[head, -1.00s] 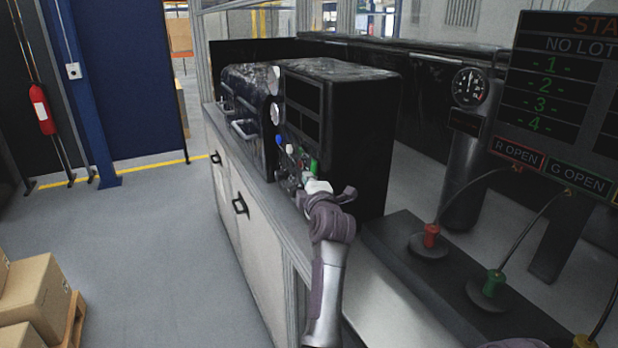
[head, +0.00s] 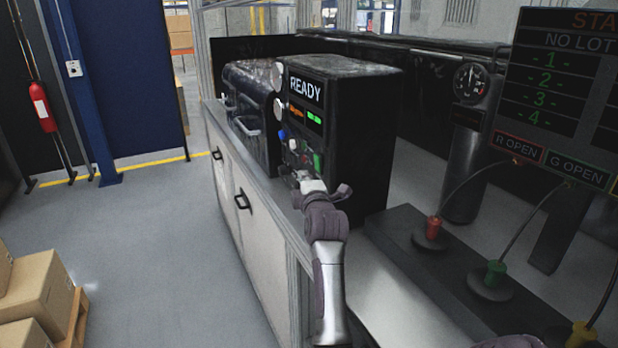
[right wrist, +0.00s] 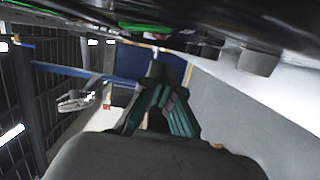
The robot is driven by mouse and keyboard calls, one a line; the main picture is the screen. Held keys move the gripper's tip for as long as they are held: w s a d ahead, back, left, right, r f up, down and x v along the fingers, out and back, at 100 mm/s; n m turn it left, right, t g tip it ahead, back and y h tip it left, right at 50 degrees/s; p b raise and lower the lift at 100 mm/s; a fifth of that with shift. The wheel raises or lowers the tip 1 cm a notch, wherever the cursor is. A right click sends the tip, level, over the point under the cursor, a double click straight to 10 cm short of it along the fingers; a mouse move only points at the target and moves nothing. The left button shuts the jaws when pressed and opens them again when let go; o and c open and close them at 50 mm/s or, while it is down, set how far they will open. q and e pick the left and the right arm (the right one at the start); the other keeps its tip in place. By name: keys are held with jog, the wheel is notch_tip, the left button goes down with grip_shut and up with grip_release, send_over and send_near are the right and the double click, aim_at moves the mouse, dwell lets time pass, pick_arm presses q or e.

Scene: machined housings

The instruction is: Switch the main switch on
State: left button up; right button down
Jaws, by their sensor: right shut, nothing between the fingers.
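The black control box (head: 365,130) stands on the bench. Its upper display (head: 305,91) is lit and reads READY, with orange and green bars below. Its lower front carries small controls, among them a blue one (head: 282,135) and a green one (head: 317,161). I cannot tell which is the main switch; my gripper covers part of this area. My right gripper (head: 299,178) is shut and empty at the lower front of the box; contact is unclear. In the right wrist view the dark panel, with a green part (right wrist: 145,27), runs along the top.
A dark machined unit with handles (head: 250,100) stands beyond the box. A gauge (head: 470,82), a status screen (head: 548,75) and a base with red (head: 433,228) and green (head: 494,272) plugs are at right. Cartons (head: 40,290) sit at lower left; the floor between is clear.

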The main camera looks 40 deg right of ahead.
pick_arm(q)
jog(key=f+b, duration=0.1)
jog(key=a+f+b, duration=0.1)
jog(key=b, duration=0.1)
jog(key=shift+s+a+f, duration=0.1)
jog(key=shift+f, duration=0.3)
pick_arm(e)
jog(key=a+v, duration=0.1)
jog(key=v, duration=0.9)
jog(key=shift+f, duration=0.2)
pick_arm(q)
jog(key=shift+a, duration=0.1)
pick_arm(e)
jog(key=shift+w+a, duration=0.1)
jog(key=shift+a, duration=0.05)
